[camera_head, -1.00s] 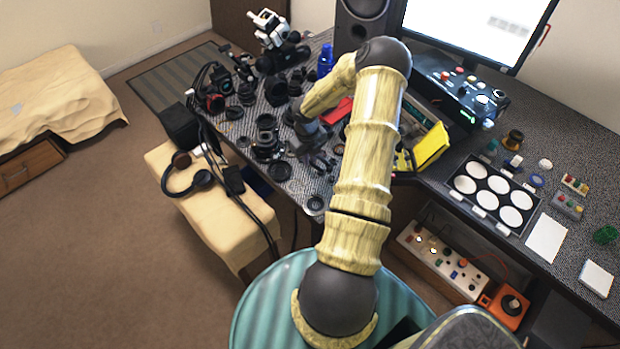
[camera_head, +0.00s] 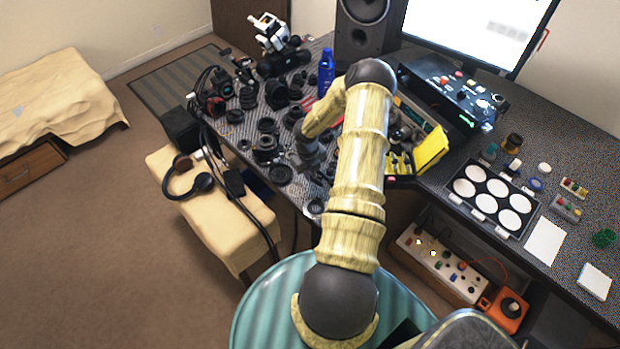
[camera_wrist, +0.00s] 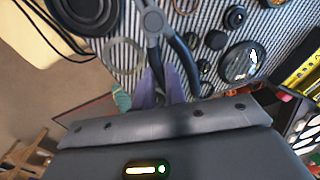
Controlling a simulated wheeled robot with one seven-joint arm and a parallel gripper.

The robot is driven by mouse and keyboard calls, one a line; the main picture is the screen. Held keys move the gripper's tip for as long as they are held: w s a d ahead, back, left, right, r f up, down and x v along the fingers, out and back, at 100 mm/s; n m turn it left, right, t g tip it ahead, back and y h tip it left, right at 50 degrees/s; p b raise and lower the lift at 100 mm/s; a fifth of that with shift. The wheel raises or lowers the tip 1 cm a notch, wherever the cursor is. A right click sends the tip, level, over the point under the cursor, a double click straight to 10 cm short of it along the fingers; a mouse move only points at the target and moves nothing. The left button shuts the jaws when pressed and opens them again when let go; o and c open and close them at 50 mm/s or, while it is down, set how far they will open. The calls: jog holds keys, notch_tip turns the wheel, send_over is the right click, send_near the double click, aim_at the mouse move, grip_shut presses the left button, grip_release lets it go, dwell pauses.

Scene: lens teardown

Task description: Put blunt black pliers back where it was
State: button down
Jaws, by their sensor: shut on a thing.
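The blunt black pliers (camera_wrist: 183,61) show in the wrist view, with dark handles running down between my fingers and a grey metal head at the top edge. My gripper (camera_wrist: 166,88), with purple-grey fingertips, is shut on a handle. Part of the handles is hidden by the fingers and the gripper body. In the head view my gripper (camera_head: 308,160) is low over the patterned mat among the lens parts, and the pliers are too small and dark there to make out clearly. I cannot tell whether they touch the mat.
Several black lens parts (camera_head: 266,146) crowd the mat left of my gripper. A blue bottle (camera_head: 326,72) stands behind. An open tool case with a yellow flap (camera_head: 431,149) is to the right. A tray of white discs (camera_head: 463,188) lies farther right.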

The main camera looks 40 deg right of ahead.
aim_at(310, 186)
jog(key=shift+f+p, duration=0.35)
jog(key=shift+f, duration=1.5)
jog(key=shift+f, duration=0.35)
jog(key=shift+f, duration=0.2)
jog(key=c, duration=1.4)
grip_release()
jog(key=shift+c, duration=0.2)
